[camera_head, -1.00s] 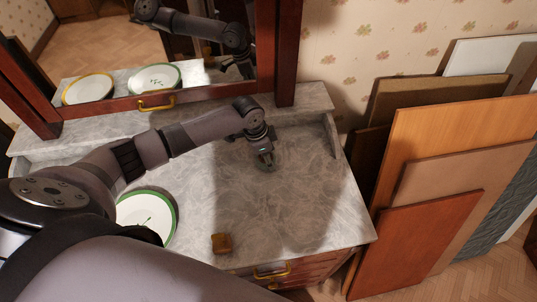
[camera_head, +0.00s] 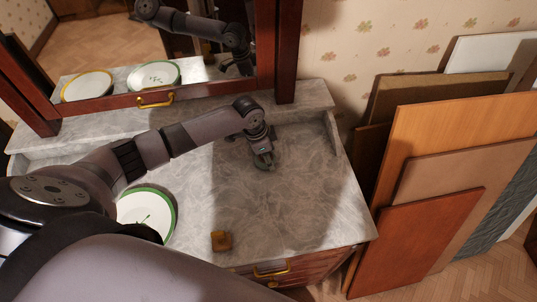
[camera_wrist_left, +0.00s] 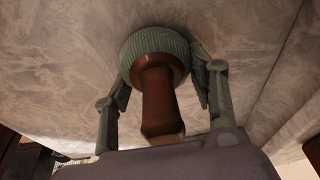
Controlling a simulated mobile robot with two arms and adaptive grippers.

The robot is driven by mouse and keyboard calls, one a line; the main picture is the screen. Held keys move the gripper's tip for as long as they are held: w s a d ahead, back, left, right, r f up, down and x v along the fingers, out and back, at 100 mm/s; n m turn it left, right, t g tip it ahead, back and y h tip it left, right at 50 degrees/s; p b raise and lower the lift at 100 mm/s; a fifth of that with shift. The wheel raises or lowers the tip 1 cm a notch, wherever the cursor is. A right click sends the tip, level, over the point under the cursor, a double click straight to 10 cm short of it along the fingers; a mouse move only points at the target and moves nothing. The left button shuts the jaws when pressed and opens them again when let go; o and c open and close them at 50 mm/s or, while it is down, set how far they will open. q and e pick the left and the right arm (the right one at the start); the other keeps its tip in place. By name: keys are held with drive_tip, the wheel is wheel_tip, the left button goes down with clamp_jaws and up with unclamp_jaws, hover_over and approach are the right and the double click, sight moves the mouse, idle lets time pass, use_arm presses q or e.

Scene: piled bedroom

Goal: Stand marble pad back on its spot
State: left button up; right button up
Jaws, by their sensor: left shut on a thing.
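The marble pad has a brown turned wooden handle (camera_wrist_left: 160,100) and a round, ribbed grey-green head (camera_wrist_left: 155,45), both clear in the left wrist view. My left gripper (camera_head: 264,162) points down over the right back part of the marble dresser top (camera_head: 290,200). In the left wrist view its two fingers stand on either side of the pad, shut on it. The head end faces the marble surface. I cannot tell whether it touches. In the head view the gripper mostly hides the pad. My right gripper is not in view.
A green-rimmed plate (camera_head: 147,213) lies left on the dresser, partly behind my arm. A small brown block (camera_head: 222,241) sits near the front edge. A mirror (camera_head: 150,50) stands behind. Boards (camera_head: 420,235) lean at the right. The marble around the gripper is clear.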

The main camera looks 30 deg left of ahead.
use_arm(q)
drive_tip(key=shift+f, duration=0.35)
drive_tip(key=o, duration=1.3)
drive_tip(key=shift+r, duration=0.1)
